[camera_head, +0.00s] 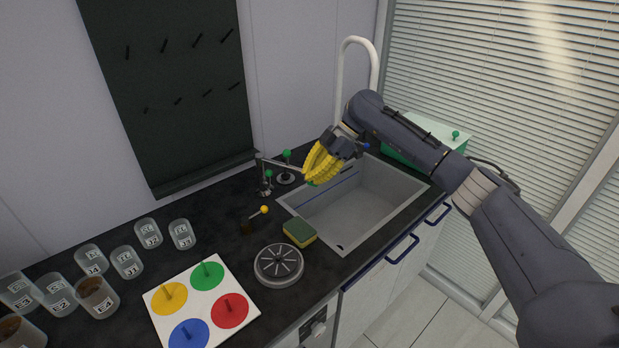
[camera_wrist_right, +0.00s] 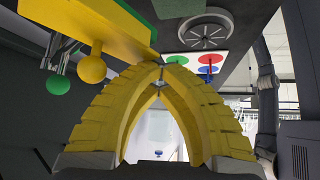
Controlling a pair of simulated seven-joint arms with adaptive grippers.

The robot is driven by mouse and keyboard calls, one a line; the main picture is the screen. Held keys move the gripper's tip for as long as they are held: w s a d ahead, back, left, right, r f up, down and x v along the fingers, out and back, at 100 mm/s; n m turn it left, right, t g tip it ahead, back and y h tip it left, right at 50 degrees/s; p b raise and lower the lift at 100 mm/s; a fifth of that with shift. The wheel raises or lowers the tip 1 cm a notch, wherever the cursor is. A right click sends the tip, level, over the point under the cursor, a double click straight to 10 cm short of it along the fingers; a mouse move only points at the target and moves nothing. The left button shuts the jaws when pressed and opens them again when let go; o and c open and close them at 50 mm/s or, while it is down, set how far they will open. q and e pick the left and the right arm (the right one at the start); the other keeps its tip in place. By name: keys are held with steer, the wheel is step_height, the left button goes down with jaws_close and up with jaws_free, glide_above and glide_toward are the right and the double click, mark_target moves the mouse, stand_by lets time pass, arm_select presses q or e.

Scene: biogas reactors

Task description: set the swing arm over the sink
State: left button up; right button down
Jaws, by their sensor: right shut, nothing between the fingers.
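The swing arm (camera_head: 285,164) is a thin metal bar on a post at the sink's back left corner, with green knobs (camera_head: 287,154) around it. Its right end runs behind my right gripper's fingers. The grey sink (camera_head: 360,205) is an empty basin set in the black counter. My right gripper (camera_head: 314,178) has yellow ribbed fingers and is over the sink's back left edge. In the wrist view its fingertips (camera_wrist_right: 162,76) meet with nothing between them. A bit of green shows just under the fingers; I cannot tell whether they touch it. My left gripper is out of view.
A white tap (camera_head: 357,45) stands behind the sink. A sponge (camera_head: 299,233), a round grey slotted disc (camera_head: 279,265) and a yellow-knobbed lever (camera_head: 264,210) lie left of it. Labelled cups and a white board (camera_head: 232,275) with coloured discs fill the left. A green box (camera_head: 425,135) stands right.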

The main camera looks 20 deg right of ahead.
steer(key=shift+w+d+f, duration=0.15)
steer(key=shift+d+f, duration=0.2)
steer(key=shift+d, duration=0.4)
steer(key=s+a, duration=0.3)
steer(key=a, duration=0.1)
steer(key=w+d+r, duration=0.1)
steer(key=r, duration=0.1)
steer(key=w+d+r, duration=0.1)
steer(key=w+r, duration=0.1)
steer(key=r, duration=0.1)
steer(key=w+d+r, duration=0.1)
steer(key=d+r, duration=0.1)
steer(key=r, duration=0.1)
steer(key=shift+w+r, duration=0.2)
steer(key=shift+r, duration=0.05)
